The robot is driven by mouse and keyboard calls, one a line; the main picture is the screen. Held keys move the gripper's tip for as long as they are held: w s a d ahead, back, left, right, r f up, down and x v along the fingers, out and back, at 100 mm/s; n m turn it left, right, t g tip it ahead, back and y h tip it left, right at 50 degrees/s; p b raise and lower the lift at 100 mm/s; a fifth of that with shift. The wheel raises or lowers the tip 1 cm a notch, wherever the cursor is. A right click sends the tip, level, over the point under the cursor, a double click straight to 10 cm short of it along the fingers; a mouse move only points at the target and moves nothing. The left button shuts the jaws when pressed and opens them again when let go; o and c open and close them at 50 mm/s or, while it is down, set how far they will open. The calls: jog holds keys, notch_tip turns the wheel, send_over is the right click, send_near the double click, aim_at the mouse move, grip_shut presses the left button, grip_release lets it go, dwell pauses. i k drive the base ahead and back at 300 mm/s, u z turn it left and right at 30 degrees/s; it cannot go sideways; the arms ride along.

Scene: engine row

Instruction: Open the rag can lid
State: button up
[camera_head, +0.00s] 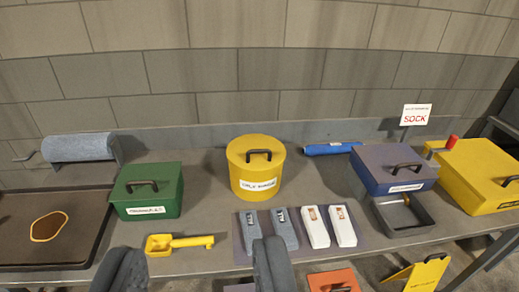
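The rag can (256,178) appears to be the round yellow can standing upright near the back of the grey bench, just left of the picture's middle. Its yellow lid (240,153) sits flat on top with a black bar handle (259,154) across it. A white label (258,186) on its front is too small to read surely. My gripper (198,252) shows at the bottom edge as two dark grey fingers spread wide apart. Nothing is between them. It is in front of the can and apart from it.
A green box (150,205) stands left of the can, a blue roll (331,148) and blue-grey box (388,182) right. A yellow scoop (178,243) and several grey and white packs (315,228) lie in front. A block wall (250,80) rises behind.

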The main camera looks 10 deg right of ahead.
aim_at(255, 152)
jog(key=k, duration=0.6)
jog(key=z, duration=0.45)
jog(key=i, duration=1.8)
jog(key=u, duration=0.45)
